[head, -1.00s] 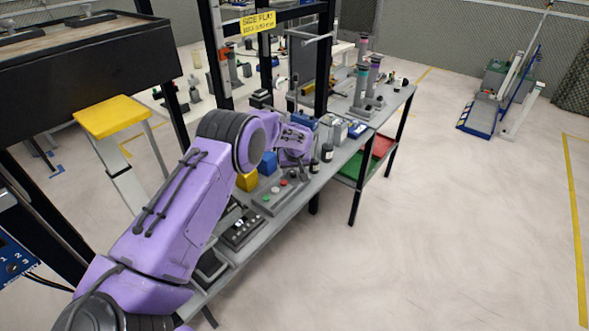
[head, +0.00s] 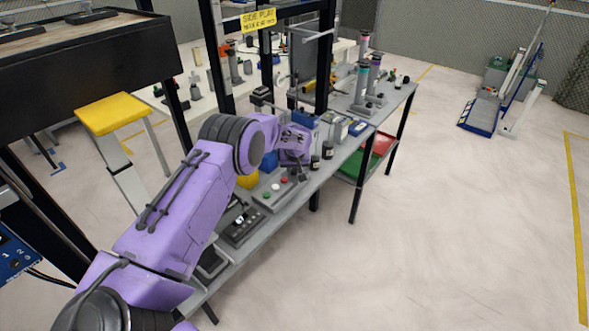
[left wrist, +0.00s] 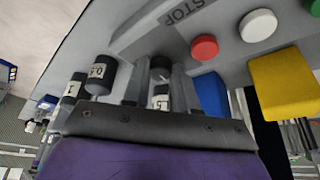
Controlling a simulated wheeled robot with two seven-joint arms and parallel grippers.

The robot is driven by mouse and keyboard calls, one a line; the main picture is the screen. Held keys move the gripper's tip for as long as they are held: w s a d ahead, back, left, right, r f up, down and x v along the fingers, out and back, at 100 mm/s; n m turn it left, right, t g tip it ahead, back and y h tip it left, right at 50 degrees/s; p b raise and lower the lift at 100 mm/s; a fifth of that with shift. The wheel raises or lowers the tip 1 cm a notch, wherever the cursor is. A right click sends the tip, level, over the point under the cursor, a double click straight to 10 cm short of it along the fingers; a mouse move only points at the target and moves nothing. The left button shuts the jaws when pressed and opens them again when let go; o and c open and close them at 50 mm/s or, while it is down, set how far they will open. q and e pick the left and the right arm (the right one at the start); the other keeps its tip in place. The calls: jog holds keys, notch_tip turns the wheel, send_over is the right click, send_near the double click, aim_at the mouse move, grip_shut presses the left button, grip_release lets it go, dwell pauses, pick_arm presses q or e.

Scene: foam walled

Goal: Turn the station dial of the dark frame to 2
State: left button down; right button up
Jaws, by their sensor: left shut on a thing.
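A blue panel (head: 18,262) with white numbers, among them 2 and 3, shows at the left edge of the head view beside dark frame posts. It is cut off, and I cannot make out a dial pointer or its setting. My left gripper (head: 299,172) is over the grey bench, far to the right of that panel. In the left wrist view its fingers (left wrist: 158,88) are shut on a small black cylinder (left wrist: 161,64), partly hidden between them. Other black cylinders with white labels (left wrist: 100,74) stand beside the fingers. My right gripper is out of view.
A grey button box (head: 272,196) with red, white and green buttons sits on the bench near the gripper, with blue and yellow blocks behind. A yellow-topped stool (head: 110,114) stands left of my arm.

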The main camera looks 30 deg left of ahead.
pick_arm(q)
jog(key=m+b, duration=0.1)
jog(key=m, duration=0.1)
jog(key=m+h, duration=0.1)
jog(key=m+t+h+b, duration=0.1)
jog(key=m, duration=0.1)
jog(key=shift+a+f+m+b, duration=0.2)
jog(key=shift+a+m+b, duration=0.05)
jog(key=shift+m+b, duration=0.05)
jog(key=m+h+b, duration=0.1)
jog(key=m+b, duration=0.1)
jog(key=m, duration=0.1)
jog(key=shift+a+m, duration=0.15)
jog(key=shift+m, duration=0.25)
jog(key=shift+r+m+h+b, duration=0.15)
jog(key=shift+m+h+b, duration=0.35)
jog(key=shift+m+b, duration=0.25)
jog(key=shift+m, duration=0.25)
jog(key=c, duration=0.9)
grip_release()
